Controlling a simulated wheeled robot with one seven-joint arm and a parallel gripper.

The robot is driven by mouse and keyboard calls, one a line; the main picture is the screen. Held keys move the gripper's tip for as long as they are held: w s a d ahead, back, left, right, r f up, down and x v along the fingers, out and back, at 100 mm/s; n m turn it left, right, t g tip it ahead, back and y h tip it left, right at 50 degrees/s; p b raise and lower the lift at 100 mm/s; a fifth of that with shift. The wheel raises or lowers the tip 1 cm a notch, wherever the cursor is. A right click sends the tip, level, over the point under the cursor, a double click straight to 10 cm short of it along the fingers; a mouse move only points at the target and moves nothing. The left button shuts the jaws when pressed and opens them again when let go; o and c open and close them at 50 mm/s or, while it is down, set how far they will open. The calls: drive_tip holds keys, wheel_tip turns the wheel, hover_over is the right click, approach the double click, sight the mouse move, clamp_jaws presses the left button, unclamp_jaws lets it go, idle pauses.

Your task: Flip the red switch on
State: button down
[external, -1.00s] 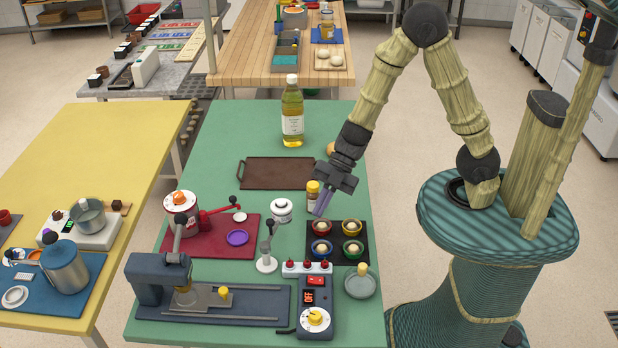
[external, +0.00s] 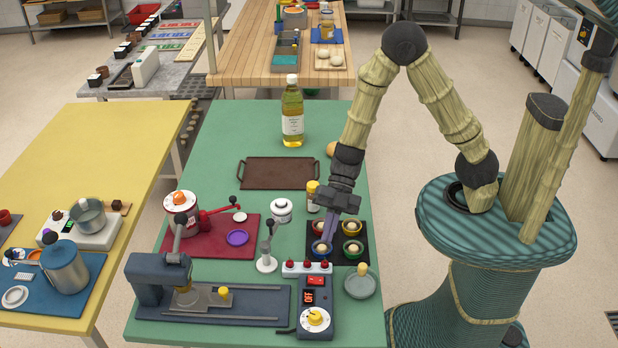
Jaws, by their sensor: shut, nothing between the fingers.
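A dark blue control box (external: 326,305) stands near the front edge of the green table. The red switch (external: 316,281) is at its upper end, above a small display with red characters (external: 308,298) and a yellow dial (external: 315,317). The switch's position is too small to tell. My gripper (external: 327,240) points down with its fingers together and holds nothing. It is over the left part of a dark tray of small bowls, farther back than the switch and apart from it in the picture.
A white strip with several red knobs (external: 306,268) lies just behind the box. The dark tray (external: 336,259) holds several colored bowls. A grey dish (external: 361,283) is right of the box, a white stand (external: 266,263) left. A blue press (external: 160,278) stands farther left.

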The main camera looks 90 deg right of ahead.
hover_over(312, 281)
drive_tip(key=s+d, duration=0.3)
drive_tip(key=f, duration=0.4)
drive_tip(key=shift+w+a+f+b, duration=0.2)
drive_tip(key=shift+w+b, duration=0.05)
drive_tip(key=shift+b, duration=0.05)
drive_tip(key=f, duration=0.1)
drive_tip(key=w+f, duration=0.1)
drive_tip(key=f, duration=0.1)
drive_tip(key=shift+w+a, duration=0.1)
drive_tip(key=shift+w, duration=0.05)
drive_tip(key=shift+w+f, duration=0.15)
drive_tip(key=shift+f, duration=0.3)
drive_tip(key=shift+w+r+p, duration=0.1)
drive_tip(key=shift+w+p, duration=0.05)
drive_tip(key=shift+p, duration=0.8)
drive_tip(key=shift+f, duration=0.25)
drive_tip(key=shift+s+b, duration=0.4)
drive_tip(key=shift+s, duration=0.4)
